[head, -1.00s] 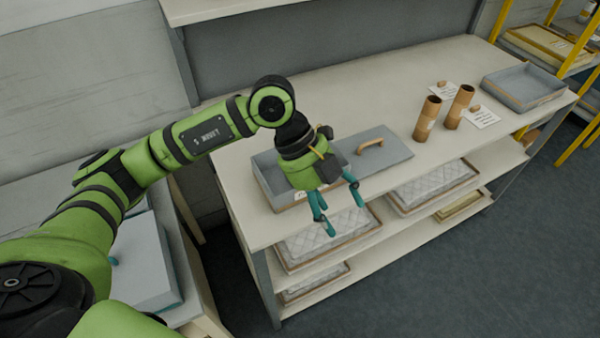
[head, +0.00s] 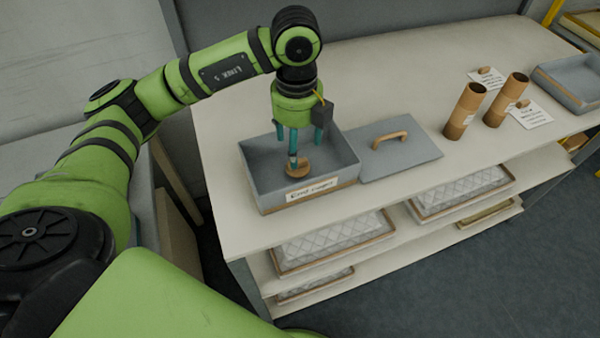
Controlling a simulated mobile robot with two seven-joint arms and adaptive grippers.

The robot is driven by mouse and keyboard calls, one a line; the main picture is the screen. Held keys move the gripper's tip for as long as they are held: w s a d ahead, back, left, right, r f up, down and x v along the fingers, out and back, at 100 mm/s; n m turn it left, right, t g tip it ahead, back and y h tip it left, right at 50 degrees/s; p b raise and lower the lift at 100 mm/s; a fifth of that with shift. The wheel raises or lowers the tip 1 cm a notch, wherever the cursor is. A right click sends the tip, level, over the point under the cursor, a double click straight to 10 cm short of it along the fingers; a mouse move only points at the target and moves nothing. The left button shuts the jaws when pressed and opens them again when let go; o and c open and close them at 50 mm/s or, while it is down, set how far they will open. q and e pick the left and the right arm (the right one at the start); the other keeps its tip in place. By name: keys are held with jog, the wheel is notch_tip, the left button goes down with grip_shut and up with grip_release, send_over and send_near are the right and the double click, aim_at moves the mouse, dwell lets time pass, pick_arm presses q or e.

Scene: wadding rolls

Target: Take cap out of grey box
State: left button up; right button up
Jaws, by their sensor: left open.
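The grey box (head: 255,190) stands open on the near left part of the bench, with a white label on its front wall. A round tan cap (head: 298,168) lies inside it. My left gripper (head: 297,150) points down into the box from above, with its teal fingers open. The fingertips are right at the cap; I cannot tell whether they touch it. The lid (head: 405,155) with a tan handle lies flat on the bench just right of the box. My right gripper is not in view.
Two cardboard tubes (head: 464,110) stand upright farther right, near white cards and small tan pieces. Another grey tray (head: 570,82) sits at the far right. Quilted trays (head: 335,240) lie on the shelf below. The bench (head: 375,90) is clear behind the lid.

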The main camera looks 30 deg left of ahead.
aim_at(299, 162)
pick_arm(q)
jog(key=shift+f, duration=0.55)
jog(key=shift+w+f, duration=0.2)
jog(key=shift+f, duration=0.15)
notch_tip(299, 162, down, 3)
jog(key=shift+w+a+r+p, duration=0.15)
jog(key=shift+p, duration=0.95)
notch_tip(299, 162, down, 3)
jog(key=shift+w+r+p, duration=0.1)
jog(key=shift+r+p, duration=0.1)
jog(key=shift+p, duration=0.2)
jog(key=shift+f, duration=0.35)
jog(key=shift+w+f, duration=0.1)
jog(key=shift+f, duration=0.1)
jog(key=c, duration=0.5)
jog(key=shift+c, duration=1)
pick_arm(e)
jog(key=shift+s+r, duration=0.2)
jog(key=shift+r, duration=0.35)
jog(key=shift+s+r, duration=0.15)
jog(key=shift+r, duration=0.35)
